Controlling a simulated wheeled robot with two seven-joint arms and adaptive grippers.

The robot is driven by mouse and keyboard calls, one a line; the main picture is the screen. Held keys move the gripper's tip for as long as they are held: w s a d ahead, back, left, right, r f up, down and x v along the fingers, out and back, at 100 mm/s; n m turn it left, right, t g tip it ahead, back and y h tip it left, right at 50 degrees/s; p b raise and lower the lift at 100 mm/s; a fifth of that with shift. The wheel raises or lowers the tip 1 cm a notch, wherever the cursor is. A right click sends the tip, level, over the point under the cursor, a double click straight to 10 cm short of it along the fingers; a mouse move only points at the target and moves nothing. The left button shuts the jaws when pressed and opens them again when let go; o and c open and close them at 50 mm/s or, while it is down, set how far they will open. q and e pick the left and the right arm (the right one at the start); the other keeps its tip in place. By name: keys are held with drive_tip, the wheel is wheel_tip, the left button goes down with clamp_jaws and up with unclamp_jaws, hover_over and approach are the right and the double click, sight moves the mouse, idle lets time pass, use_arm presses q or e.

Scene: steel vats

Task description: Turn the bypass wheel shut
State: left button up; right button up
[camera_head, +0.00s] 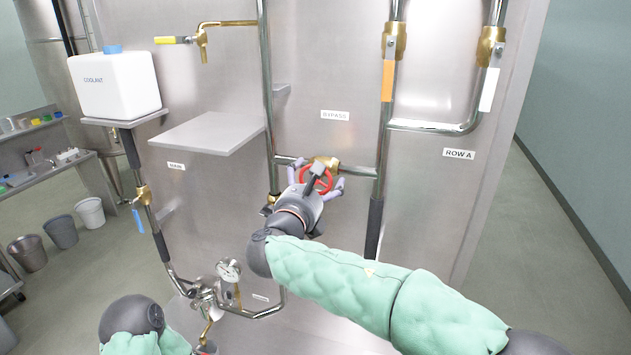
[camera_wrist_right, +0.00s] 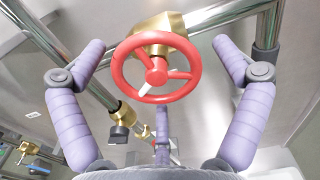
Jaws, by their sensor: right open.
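The red bypass wheel (camera_head: 329,182) sits on a brass valve body (camera_head: 326,162) in the horizontal pipe below the BYPASS label (camera_head: 335,115). In the right wrist view the wheel (camera_wrist_right: 121,70) faces me near the top middle, with a pale mark on its lower part. My right gripper (camera_head: 319,175) is at the wheel. Its purple fingers are spread open on both sides of the wheel (camera_wrist_right: 158,50), with a gap to the rim and nothing gripped. In the head view the gripper partly hides the wheel. My left arm shows at the bottom left, but its gripper is not seen.
Vertical steel pipes (camera_head: 383,150) stand beside the wheel. Valves with orange (camera_head: 388,80), white (camera_head: 489,89) and yellow (camera_head: 166,40) levers are above. A steel shelf (camera_head: 210,132) juts out at left, near a coolant jug (camera_head: 115,85). A gauge (camera_head: 229,270) is below.

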drive_tip(key=shift+c, duration=0.3)
drive_tip(key=shift+f, duration=0.1)
drive_tip(key=c, duration=1)
drive_tip(key=shift+f, duration=0.1)
drive_tip(key=shift+c, duration=0.2)
drive_tip(key=shift+a+f+m+b, duration=0.1)
drive_tip(key=shift+f+m+b, duration=0.1)
drive_tip(key=shift+m+b, duration=0.7)
drive_tip(key=m+b, duration=0.2)
drive_tip(key=b, duration=0.1)
drive_tip(key=m+b, duration=0.6)
drive_tip(key=shift+a+f+b, duration=0.25)
drive_tip(key=shift+b, duration=0.05)
drive_tip(key=shift+c, duration=0.2)
drive_tip(key=m+b, duration=0.3)
drive_tip(key=m, duration=0.1)
drive_tip(key=shift+w+r, duration=0.1)
drive_tip(key=m+b, duration=0.3)
drive_tip(key=m, duration=0.1)
drive_tip(key=shift+a+r, duration=0.1)
drive_tip(key=shift+r, duration=0.1)
drive_tip(key=m+b, duration=0.2)
drive_tip(key=m, duration=0.1)
drive_tip(key=m+b, duration=0.1)
drive_tip(key=m, duration=0.1)
drive_tip(key=shift+r, duration=0.35)
drive_tip(key=shift+r+m+b, duration=0.25)
drive_tip(key=shift+m+b, duration=0.4)
drive_tip(key=shift+m, duration=0.45)
